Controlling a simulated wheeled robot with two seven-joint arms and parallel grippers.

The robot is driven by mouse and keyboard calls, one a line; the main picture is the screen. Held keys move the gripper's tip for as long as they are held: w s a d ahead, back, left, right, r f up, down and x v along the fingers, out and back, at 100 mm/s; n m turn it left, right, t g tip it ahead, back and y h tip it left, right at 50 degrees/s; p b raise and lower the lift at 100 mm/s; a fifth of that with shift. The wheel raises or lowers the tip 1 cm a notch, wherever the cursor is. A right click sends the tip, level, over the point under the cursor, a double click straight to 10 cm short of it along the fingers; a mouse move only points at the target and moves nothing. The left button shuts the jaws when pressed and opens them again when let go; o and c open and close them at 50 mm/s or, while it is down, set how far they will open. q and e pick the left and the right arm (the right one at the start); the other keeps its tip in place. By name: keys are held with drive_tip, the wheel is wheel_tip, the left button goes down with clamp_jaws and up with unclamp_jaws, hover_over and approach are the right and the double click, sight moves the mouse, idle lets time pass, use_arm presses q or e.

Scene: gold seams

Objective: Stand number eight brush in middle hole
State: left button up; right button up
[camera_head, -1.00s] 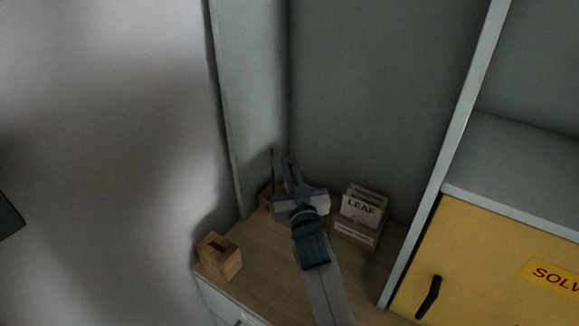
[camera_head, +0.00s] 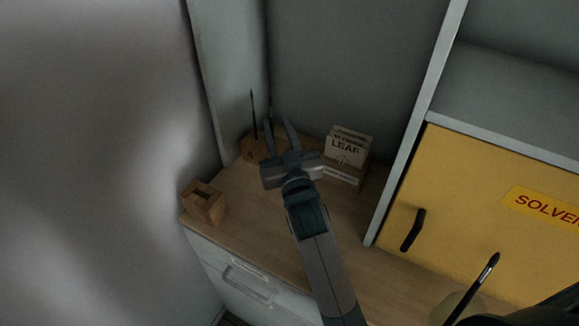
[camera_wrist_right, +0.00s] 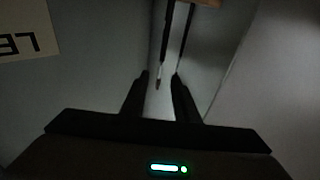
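A wooden block (camera_head: 249,149) stands in the back left corner of the wooden counter. A thin dark brush (camera_head: 252,107) stands upright in it; a fainter brush (camera_head: 270,95) shows just behind my gripper. Both brushes show upside down in the wrist view, the first (camera_wrist_right: 165,40) and the second (camera_wrist_right: 183,40). My right gripper (camera_head: 278,124) is open and empty in front of the block. In the wrist view one brush end lies between the fingertips (camera_wrist_right: 160,78), the other by the right fingertip. No number is readable and the holes are hidden. My left gripper is out of view.
A card box marked LEAF (camera_head: 347,150) stands close right of my gripper. A wooden box with a dark opening (camera_head: 204,203) sits at the counter's left edge. Walls close the corner. A yellow cabinet (camera_head: 480,215) is at right; a dark brush (camera_head: 477,283) shows lower right.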

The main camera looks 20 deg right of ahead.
drive_tip(key=s+f+b, duration=0.1)
drive_tip(key=s+b, duration=0.1)
drive_tip(key=s, duration=0.9)
drive_tip(key=shift+f+b, duration=0.25)
drive_tip(key=shift+b, duration=0.15)
idle(0.7)
